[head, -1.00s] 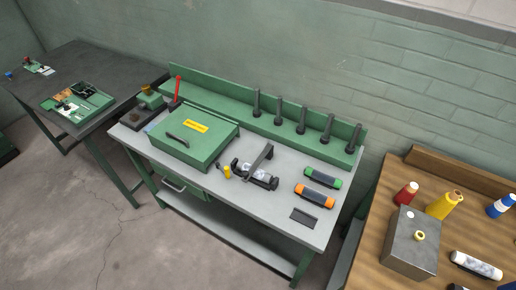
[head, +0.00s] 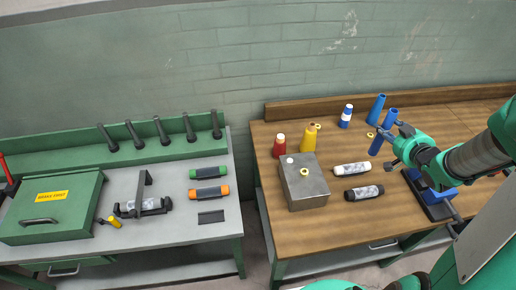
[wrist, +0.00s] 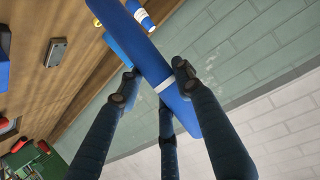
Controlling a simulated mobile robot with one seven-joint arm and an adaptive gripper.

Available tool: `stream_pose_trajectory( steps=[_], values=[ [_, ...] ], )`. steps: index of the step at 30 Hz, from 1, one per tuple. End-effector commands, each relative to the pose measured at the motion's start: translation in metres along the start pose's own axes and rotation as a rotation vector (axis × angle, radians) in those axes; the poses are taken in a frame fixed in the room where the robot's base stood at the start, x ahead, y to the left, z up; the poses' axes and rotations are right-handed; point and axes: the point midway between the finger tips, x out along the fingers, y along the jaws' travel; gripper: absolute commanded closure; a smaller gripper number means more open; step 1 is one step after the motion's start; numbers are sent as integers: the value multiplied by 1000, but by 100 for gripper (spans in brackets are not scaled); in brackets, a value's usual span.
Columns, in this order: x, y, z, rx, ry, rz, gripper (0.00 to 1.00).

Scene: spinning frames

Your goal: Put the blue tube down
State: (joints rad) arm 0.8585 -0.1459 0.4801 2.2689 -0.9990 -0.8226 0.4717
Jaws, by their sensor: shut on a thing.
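My gripper (head: 388,136) is over the wooden bench on the right, its dark fingers closed around a long blue tube (head: 376,146). In the wrist view the fingers (wrist: 150,88) grip this blue tube (wrist: 150,50) at a white band. The tube looks tilted in the head view, with one end above the fingers and one below. I cannot tell whether its lower end touches the bench. Another blue tube (head: 376,108) stands upright at the back of the wooden bench (head: 300,228), just behind the held one.
A blue-and-white bottle (head: 345,116), a yellow bottle (head: 309,138), a red bottle (head: 279,146) and a grey metal box (head: 306,184) stand on the bench. White (head: 352,169) and black (head: 364,193) cylinders lie near the middle. A blue-and-black fixture (head: 432,200) is at right. The front is mostly clear.

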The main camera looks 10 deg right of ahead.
Motion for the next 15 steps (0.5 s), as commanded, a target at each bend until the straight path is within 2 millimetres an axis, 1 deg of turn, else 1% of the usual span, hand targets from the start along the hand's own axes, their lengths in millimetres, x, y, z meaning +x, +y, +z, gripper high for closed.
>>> stream_pose_trajectory(
  steps=[1, 5, 9, 11, 15],
  values=[
    [6, -12, -3, -11, 1, -25, 89],
    [20, -46, -10, -41, 2, -94, 89],
    [35, -90, -17, -78, 4, -180, 89],
    [40, -109, -20, -94, 5, -217, 89],
    [50, -153, -25, -132, 8, -303, 89]
  ],
)
